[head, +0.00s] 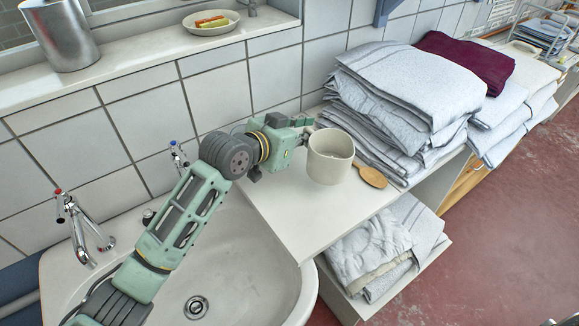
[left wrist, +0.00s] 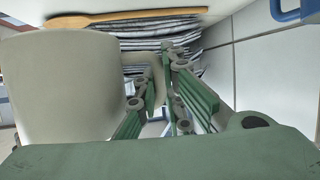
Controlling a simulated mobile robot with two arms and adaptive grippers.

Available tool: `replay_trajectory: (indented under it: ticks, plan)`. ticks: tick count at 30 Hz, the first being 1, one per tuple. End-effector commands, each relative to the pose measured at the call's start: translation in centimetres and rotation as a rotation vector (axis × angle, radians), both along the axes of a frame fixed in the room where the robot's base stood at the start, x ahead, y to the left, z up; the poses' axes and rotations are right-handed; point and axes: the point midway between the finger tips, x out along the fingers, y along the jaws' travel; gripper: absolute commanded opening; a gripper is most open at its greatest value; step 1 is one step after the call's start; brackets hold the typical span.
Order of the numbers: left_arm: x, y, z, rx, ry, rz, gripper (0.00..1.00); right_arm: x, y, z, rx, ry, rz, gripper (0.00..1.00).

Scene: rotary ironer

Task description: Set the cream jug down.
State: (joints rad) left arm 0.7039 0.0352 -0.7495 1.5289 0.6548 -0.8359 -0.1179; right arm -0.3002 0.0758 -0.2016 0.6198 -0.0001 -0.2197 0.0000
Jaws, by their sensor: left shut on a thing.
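The cream jug (head: 330,160) is upright at the wall end of the white counter, left of the folded linen. In the left wrist view the jug (left wrist: 62,88) fills the left side. My left gripper (head: 306,130) comes in from the left and is shut on the jug at its side; the exact grip is partly hidden. In the left wrist view the gripper's green fingers (left wrist: 155,92) are close beside the jug wall. I cannot tell whether the jug's base touches the counter or is slightly above it. My right gripper is not in view.
A wooden spoon (head: 371,176) lies right of the jug, close to it. Stacked towels (head: 405,90) stand behind and right. The white counter (head: 290,215) is bare in front of the jug. A sink (head: 240,270) with taps is at left. More linen (head: 375,250) lies on the shelf below.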

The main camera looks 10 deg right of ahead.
Motion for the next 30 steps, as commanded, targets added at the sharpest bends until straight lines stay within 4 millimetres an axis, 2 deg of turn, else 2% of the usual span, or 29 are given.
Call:
replay_trajectory:
  ticks: [3, 9, 13, 21, 30]
  plan:
    - [-1.1, 2.4, -1.3, 0.000, 0.002, 0.002, 0.00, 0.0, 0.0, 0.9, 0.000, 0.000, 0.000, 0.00]
    - [-2.2, 4.8, -2.9, -0.003, -0.001, 0.000, 0.00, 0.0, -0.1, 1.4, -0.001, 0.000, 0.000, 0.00]
    - [-2.4, 5.2, -3.5, -0.003, -0.002, -0.001, 0.00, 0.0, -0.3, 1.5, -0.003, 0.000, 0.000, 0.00]
    - [-2.4, 5.2, -6.5, -0.004, 0.000, 0.001, 0.00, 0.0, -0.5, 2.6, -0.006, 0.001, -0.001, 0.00]
    - [-2.4, 5.2, -6.9, -0.004, -0.004, 0.000, 0.00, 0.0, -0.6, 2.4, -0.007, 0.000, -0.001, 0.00]
